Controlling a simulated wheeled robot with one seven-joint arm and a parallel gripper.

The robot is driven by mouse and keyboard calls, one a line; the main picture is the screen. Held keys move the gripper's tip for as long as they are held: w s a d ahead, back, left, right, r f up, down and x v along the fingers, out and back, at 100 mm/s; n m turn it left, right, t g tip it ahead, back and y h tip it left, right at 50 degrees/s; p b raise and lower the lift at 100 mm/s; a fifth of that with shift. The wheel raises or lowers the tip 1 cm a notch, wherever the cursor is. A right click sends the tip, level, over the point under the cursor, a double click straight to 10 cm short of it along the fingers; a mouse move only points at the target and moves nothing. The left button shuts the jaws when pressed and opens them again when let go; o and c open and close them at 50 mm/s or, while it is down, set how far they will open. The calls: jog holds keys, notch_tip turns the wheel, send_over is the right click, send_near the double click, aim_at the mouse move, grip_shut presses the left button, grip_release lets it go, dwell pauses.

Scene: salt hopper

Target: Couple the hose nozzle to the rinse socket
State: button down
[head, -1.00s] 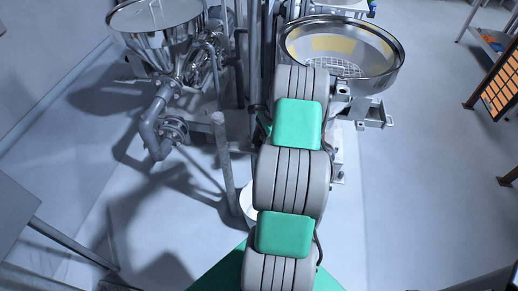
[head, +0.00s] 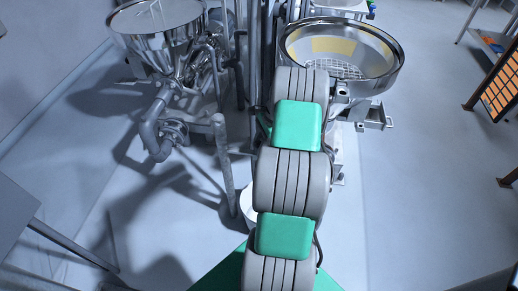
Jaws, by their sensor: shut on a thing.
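My gray and green arm reaches from the bottom middle of the head view up toward the steel equipment. Its far end is hidden behind its own links, so my gripper does not show. I cannot make out the hose nozzle or the rinse socket in this view. Whether the two touch is hidden.
A steel hopper (head: 158,45) with a gray elbow pipe (head: 155,140) stands at the upper left. A wide steel bowl (head: 385,75) with a mesh bottom stands just right of my arm. A gray post (head: 223,165) rises close to my arm's left. Open floor (head: 440,200) lies right.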

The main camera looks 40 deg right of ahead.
aim_at(259, 144)
jog(key=shift+r, duration=0.15)
dwell(0.4)
jog(key=shift+r+p, duration=2.55)
jog(key=shift+r, duration=0.15)
